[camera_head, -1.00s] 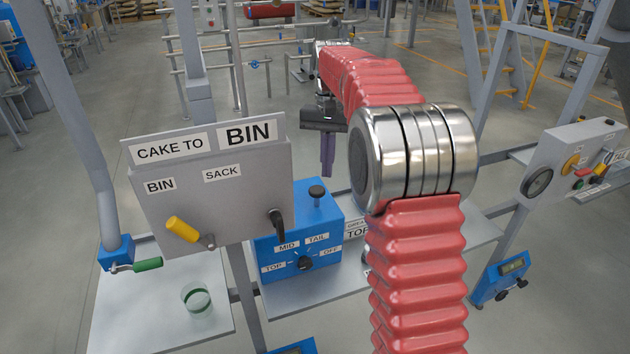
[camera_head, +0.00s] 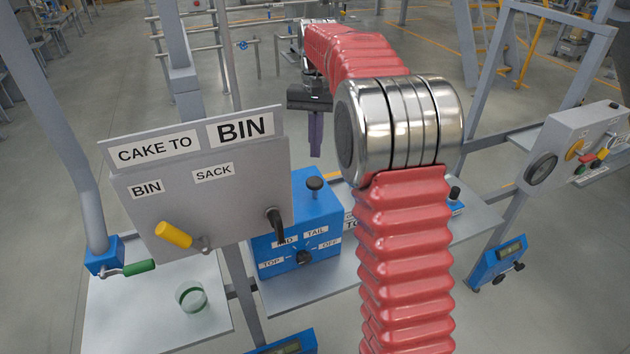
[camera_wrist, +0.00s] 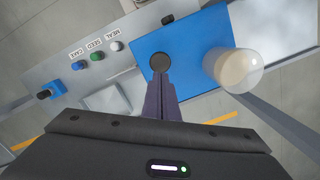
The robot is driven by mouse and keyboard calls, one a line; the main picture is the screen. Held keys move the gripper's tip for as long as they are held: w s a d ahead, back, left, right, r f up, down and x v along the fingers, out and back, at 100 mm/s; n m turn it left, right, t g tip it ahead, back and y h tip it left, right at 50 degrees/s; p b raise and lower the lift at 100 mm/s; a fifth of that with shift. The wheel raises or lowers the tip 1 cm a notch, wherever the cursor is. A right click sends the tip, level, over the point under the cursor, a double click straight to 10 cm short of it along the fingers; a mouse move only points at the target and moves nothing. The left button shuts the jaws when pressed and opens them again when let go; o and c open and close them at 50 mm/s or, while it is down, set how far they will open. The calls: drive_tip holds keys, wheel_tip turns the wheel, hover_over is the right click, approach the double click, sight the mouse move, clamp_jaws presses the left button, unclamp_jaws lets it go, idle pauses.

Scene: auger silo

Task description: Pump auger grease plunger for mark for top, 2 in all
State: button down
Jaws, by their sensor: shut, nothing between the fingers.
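The blue grease box (camera_head: 325,212) stands on a grey shelf. A black plunger knob (camera_head: 315,184) sits upright on its top. Its front has a black dial (camera_head: 303,258) among the labels TOP, MID, TAIL and OFF; I cannot tell surely where the dial points. My gripper (camera_head: 316,154) has purple fingers, shut and empty, pointing down above the knob with a gap in the head view. In the wrist view the fingertips (camera_wrist: 161,76) overlap the edge of the knob (camera_wrist: 160,62).
A clear jar with pale contents (camera_wrist: 238,70) stands on the box beside the knob. The CAKE TO BIN panel (camera_head: 215,195) with a yellow-handled lever is at the left. Buttons labelled MEAL, SEED and CAKE (camera_wrist: 97,57) are beyond the box. Another control box (camera_head: 570,150) is at the right.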

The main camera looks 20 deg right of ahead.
sight(315, 179)
drive_tip(key=shift+s+a+f, duration=0.1)
drive_tip(key=shift+s+f, duration=0.1)
drive_tip(key=shift+f, duration=1.45)
drive_tip(key=shift+s+a+f, duration=0.1)
drive_tip(key=shift+s+f, duration=0.05)
drive_tip(key=shift+f, duration=1.45)
drive_tip(key=shift+f, duration=1.05)
drive_tip(key=shift+w+d+r, duration=0.25)
drive_tip(key=shift+w+d, duration=0.15)
drive_tip(key=shift+w, duration=0.3)
drive_tip(key=shift+w+d+r, duration=0.25)
drive_tip(key=shift+w+d, duration=0.15)
drive_tip(key=shift+w, duration=0.25)
drive_tip(key=shift+r, duration=0.1)
wheel_tip(315, 179, up, 13)
drive_tip(key=w, duration=0.1)
drive_tip(key=shift+d+r, duration=0.2)
drive_tip(key=shift+d, duration=0.2)
